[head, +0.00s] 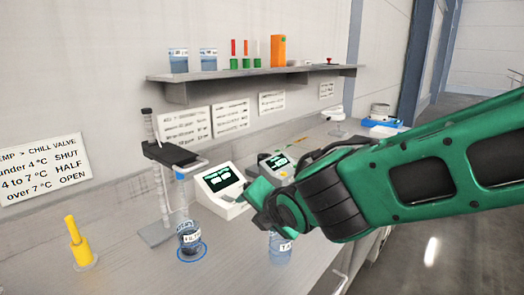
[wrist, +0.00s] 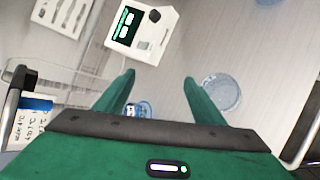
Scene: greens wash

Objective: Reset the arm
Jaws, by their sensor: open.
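My gripper (head: 258,192) is above the bench in front of the white display unit (head: 222,190), at the end of my green arm. In the wrist view, my gripper (wrist: 160,78) has its two green fingers wide apart, with only bench surface between the tips. A clear labelled container (head: 280,246) stands on the bench below my gripper, partly hidden by it. A round clear vessel (wrist: 221,93) lies just right of the right finger in the wrist view. The display unit also shows beyond the fingers in the wrist view (wrist: 150,42).
A stand (head: 158,165) and a labelled jar (head: 190,237) inside a blue ring are left of my gripper. A yellow-handled valve (head: 78,246) is at the far left. The front bench is mostly clear.

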